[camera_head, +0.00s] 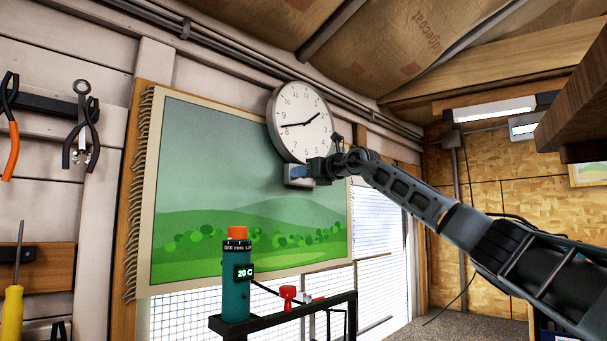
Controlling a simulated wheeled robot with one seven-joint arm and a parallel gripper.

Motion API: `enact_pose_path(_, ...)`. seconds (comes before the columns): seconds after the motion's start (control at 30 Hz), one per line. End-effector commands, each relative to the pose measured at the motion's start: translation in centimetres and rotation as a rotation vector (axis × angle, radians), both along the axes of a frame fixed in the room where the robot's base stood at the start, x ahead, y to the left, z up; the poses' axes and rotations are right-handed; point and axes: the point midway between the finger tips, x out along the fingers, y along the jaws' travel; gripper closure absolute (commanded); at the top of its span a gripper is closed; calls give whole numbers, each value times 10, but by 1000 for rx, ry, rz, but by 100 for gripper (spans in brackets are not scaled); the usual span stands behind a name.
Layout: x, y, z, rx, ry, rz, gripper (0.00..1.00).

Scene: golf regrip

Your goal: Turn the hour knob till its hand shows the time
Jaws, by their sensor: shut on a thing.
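A round white wall clock (297,118) with a grey rim hangs at the upper middle, over the top right of a landscape picture. One dark hand points up and right, toward about 2. A small grey box (296,182) sits just below the clock. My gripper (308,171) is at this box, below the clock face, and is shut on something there. The gripper's body covers most of what it holds, likely the hour knob, so the knob itself cannot be made out. My arm reaches in from the lower right.
The landscape picture (220,200) hangs behind the clock. A teal cylinder (237,285) with an orange top and a red item (288,292) are at a dark stand (330,303) below. Pliers (81,130) hang on the left wall. A wooden overhang (575,110) is at upper right.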

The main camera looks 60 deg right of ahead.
Motion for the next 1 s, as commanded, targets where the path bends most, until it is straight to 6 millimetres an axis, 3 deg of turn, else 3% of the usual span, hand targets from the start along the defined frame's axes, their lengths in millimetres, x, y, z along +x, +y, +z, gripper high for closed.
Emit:
enact_pose_path(0.47, 0, 1, -3, 86, -22, 1, 100)
enact_pose_path(1.0, 0, 0, -4, 535, -131, 0, 100)
